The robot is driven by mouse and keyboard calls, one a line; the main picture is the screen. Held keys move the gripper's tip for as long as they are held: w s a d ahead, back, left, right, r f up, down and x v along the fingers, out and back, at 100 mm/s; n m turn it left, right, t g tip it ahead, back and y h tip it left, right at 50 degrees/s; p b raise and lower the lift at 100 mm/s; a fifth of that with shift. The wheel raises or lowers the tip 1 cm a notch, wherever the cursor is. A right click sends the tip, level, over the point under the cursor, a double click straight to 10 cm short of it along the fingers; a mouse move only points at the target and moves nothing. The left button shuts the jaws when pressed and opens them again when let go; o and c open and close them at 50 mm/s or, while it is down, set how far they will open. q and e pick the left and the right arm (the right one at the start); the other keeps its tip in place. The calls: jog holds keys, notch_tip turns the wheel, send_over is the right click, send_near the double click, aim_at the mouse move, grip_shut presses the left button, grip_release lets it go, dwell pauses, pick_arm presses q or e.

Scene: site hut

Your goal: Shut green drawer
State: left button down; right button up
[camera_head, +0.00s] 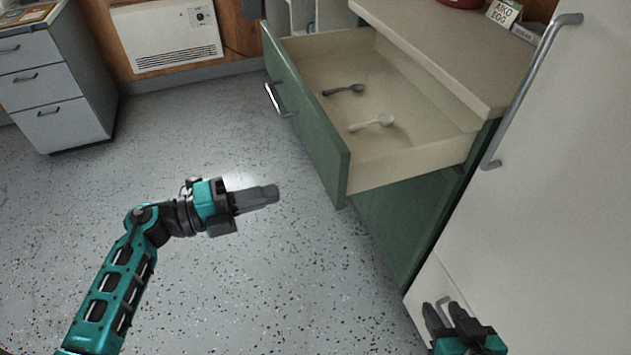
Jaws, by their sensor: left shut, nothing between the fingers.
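The green drawer (312,127) is pulled well out of the green cabinet under the beige counter. Its front faces left and carries a metal bar handle (276,99). A dark spoon (344,90) and a pale spoon (372,123) lie inside it. My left gripper (275,192) is shut and empty above the floor, left of the drawer front and apart from it, pointing right. My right gripper (443,310) is at the bottom right, in front of the white door, with its two fingers apart and nothing seen between them.
A white fridge-like door (560,190) with a long metal handle (530,90) stands at the right. A grey drawer unit (45,85) is at the far left. A white wall heater (167,36) hangs at the back. The speckled floor left of the drawer is clear.

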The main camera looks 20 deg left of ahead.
aim_at(332, 177)
pick_arm(q)
jog(key=x, duration=0.9)
jog(key=shift+w+d+b, duration=0.25)
jog(key=shift+w+b, duration=0.05)
jog(key=shift+b, duration=0.1)
pick_arm(e)
jog(key=shift+f, duration=0.5)
jog(key=shift+w, duration=0.15)
